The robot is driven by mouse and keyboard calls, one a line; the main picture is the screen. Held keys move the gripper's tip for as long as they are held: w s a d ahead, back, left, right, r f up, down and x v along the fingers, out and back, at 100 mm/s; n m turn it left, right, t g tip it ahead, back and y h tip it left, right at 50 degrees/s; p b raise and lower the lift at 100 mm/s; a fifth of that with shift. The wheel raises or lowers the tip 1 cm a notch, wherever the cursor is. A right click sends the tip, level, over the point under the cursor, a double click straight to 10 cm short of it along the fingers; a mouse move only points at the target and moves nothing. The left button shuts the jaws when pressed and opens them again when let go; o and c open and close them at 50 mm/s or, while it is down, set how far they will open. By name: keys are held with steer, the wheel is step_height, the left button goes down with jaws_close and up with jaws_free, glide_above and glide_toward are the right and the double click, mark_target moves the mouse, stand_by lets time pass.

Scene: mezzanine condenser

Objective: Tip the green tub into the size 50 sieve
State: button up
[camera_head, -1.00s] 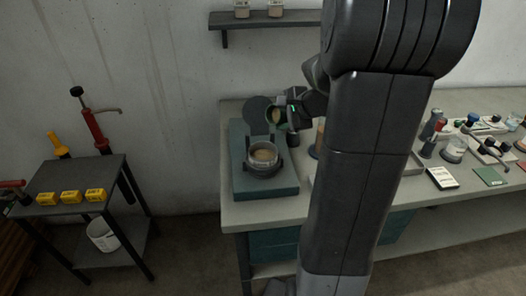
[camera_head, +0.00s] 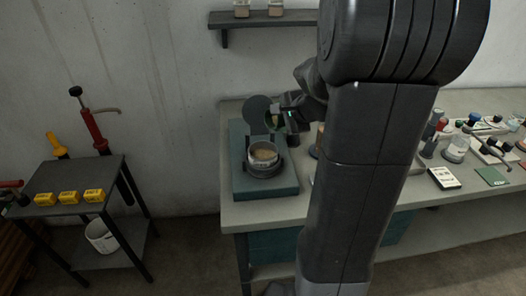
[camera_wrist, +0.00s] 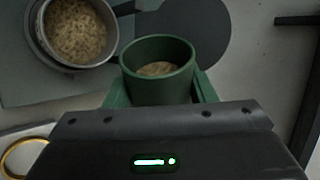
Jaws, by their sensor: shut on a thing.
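My gripper (camera_wrist: 160,92) is shut on the green tub (camera_wrist: 128,82), which shows in the wrist view with a little tan grain at its bottom. A round metal-rimmed sieve (camera_wrist: 41,33) holding tan grain shows at the upper left of that view, beside the tub and apart from it. In the head view the sieve (camera_head: 264,168) sits on a teal base on the bench, and my gripper (camera_head: 276,118) is above and behind it. The tub is small and dark there. I cannot read a size on the sieve.
A dark round disc (camera_head: 257,113) stands behind the sieve. The teal base (camera_head: 270,190) is at the bench's left end. Bottles, a jar and cards stand on the bench (camera_head: 400,225) at right. A side table (camera_head: 75,175) holds yellow blocks at left.

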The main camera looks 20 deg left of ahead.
mark_target(272, 126)
steer(key=shift+s+a+f+n+t+b, duration=0.15)
steer(key=shift+s+f+t+b, duration=0.1)
steer(key=shift+f+b, duration=0.15)
steer(key=shift+s+a+f+n+t+b, duration=0.1)
steer(key=shift+s+f+n+t+b, duration=0.15)
steer(key=shift+f, duration=0.2)
steer(key=shift+s+a+f+n+t+h+b, duration=0.15)
steer(key=shift+f+n+t+h+b, duration=0.25)
steer(key=shift+b, duration=0.35)
stand_by(0.6)
steer(key=shift+s+a+r+n+t+h+p, duration=0.1)
steer(key=shift+s+r+n+t+h+p, duration=0.15)
steer(key=shift+n+t+p, duration=0.3)
steer(key=shift+s+a+r+n+t+h+p, duration=0.15)
steer(key=shift+r+n+t+p, duration=0.15)
steer(key=shift+t, duration=0.35)
stand_by(1.6)
steer(key=shift+s+f+n+t, duration=0.25)
steer(key=shift+f+n+t, duration=0.1)
steer(key=shift+f+t, duration=0.25)
stand_by(0.7)
steer(key=shift+w+r, duration=0.1)
steer(key=shift+r, duration=0.05)
steer(key=shift+w+d+m+g+b, duration=0.35)
steer(key=shift+m+g+b, duration=0.3)
steer(key=shift+g, duration=0.25)
steer(key=shift+w+m+g, duration=0.1)
steer(key=shift+m+g, duration=0.25)
steer(key=shift+g, duration=0.05)
